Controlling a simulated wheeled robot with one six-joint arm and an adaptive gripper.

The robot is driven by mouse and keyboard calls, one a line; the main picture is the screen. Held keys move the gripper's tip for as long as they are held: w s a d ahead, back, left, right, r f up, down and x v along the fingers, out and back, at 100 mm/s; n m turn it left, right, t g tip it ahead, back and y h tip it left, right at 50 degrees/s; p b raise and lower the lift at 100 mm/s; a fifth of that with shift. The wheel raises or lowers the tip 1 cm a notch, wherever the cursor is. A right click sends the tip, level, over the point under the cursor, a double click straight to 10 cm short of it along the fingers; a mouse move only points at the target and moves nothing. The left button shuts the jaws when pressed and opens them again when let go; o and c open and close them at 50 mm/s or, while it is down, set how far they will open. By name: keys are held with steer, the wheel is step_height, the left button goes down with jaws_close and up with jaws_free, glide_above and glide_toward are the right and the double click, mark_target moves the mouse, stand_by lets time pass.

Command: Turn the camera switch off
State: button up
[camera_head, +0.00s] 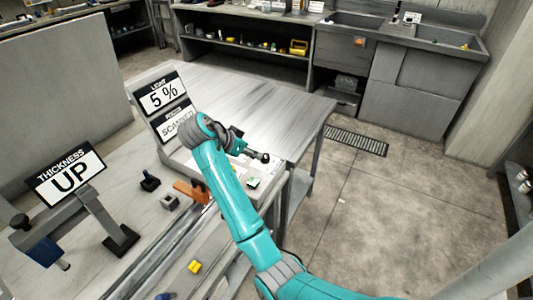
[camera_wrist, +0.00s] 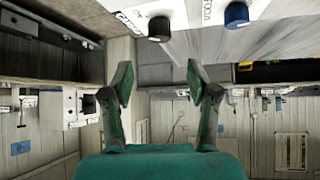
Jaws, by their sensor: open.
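In the wrist view, a pale panel at the top carries a black knob (camera_wrist: 159,28) and a blue knob (camera_wrist: 236,14), with partly cut-off, rotated lettering beside them. I cannot read for certain which one is the camera switch, nor its setting. My gripper (camera_wrist: 160,78) is open and empty; its two fingers stand apart below the black knob in the picture, with no contact visible. In the head view, my gripper (camera_head: 250,152) is over the pale control box (camera_head: 176,158), and my arm hides much of that box.
Signs read "LIGHT 5 %" (camera_head: 162,95), a partly hidden "SCANNED" (camera_head: 179,123) and "THICKNESS UP" (camera_head: 68,178). An orange part (camera_head: 188,191) and a yellow piece (camera_head: 194,267) lie near my arm. The grey tabletop (camera_head: 250,92) behind is clear.

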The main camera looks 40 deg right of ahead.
mark_target(265, 155)
steer(key=x, duration=1)
steer(key=shift+a, duration=0.1)
jaws_close()
